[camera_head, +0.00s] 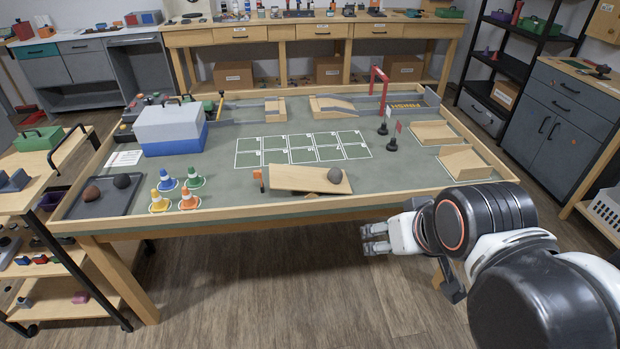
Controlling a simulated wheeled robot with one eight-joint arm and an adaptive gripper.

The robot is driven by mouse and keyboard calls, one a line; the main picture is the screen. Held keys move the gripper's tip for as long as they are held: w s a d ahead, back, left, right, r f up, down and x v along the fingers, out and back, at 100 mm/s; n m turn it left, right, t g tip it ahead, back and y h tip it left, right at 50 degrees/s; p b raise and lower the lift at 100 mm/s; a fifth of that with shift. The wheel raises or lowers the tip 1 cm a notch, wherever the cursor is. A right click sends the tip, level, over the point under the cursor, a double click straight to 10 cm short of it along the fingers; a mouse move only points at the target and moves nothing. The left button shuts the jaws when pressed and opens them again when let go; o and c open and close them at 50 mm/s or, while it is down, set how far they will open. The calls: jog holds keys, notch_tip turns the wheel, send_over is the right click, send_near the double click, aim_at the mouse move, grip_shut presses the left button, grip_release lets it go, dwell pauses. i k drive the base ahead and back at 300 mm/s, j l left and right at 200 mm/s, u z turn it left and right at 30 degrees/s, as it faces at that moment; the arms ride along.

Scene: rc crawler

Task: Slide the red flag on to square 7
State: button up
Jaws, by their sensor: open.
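A small red flag (398,127) stands upright on a dark round base (391,145) on the green table top, right of the marked grid. Beside it stands a second dark base with a pale flag (388,112). The grid of white-outlined squares (302,149) lies flat in two rows at the table's middle. Its numbers are too small to read, so I cannot tell which is square 7. My gripper (374,238) is open and empty, in front of the table's near edge and well apart from the flags.
Wooden ramps (464,161) stand right of the flags. A red gate (379,85) stands behind them. The table has a raised wooden rim (230,218).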

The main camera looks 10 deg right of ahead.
aim_at(393, 146)
jog(key=i+l, duration=0.4)
jog(key=l, duration=0.15)
jog(key=i+l, duration=0.4)
jog(key=l, duration=0.15)
jog(key=i+l, duration=0.4)
jog(key=l, duration=0.15)
jog(key=i+l, duration=0.4)
jog(key=l, duration=0.15)
